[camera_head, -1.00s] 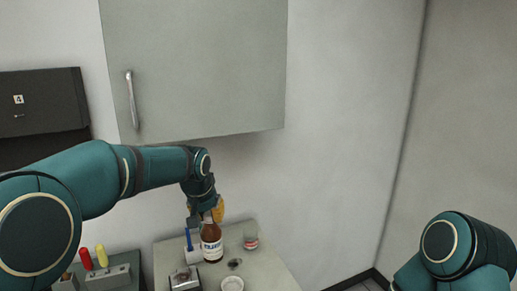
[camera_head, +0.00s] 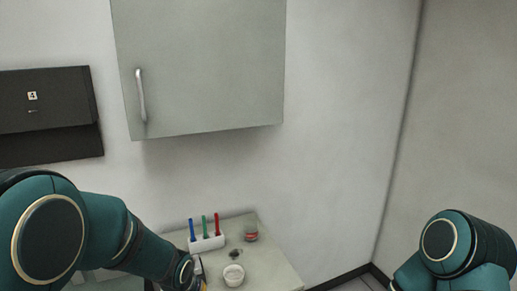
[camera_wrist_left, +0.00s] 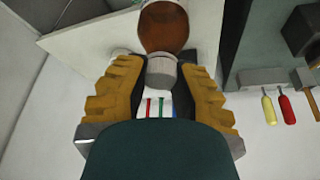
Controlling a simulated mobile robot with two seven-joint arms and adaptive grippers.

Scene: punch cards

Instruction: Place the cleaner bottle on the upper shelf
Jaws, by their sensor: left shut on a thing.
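The brown cleaner bottle (camera_wrist_left: 166,30) with its grey cap shows at the top of the left wrist view. My left gripper (camera_wrist_left: 161,70) has its yellow fingers on either side of the bottle's neck and cap and is shut on it. In the head view my left arm reaches down to the bottom edge, and the bottle and most of the gripper are out of sight there. A closed grey wall cabinet (camera_head: 205,70) with a handle hangs above the counter. No open upper shelf shows. My right gripper is out of view; only its arm shows at lower right.
The counter (camera_head: 270,270) holds a white holder (camera_head: 207,243) with blue, green and red pens, a small glass jar (camera_head: 251,233) and a white cup (camera_head: 233,275). A black box (camera_head: 45,115) is on the wall at left. The wall right of the cabinet is clear.

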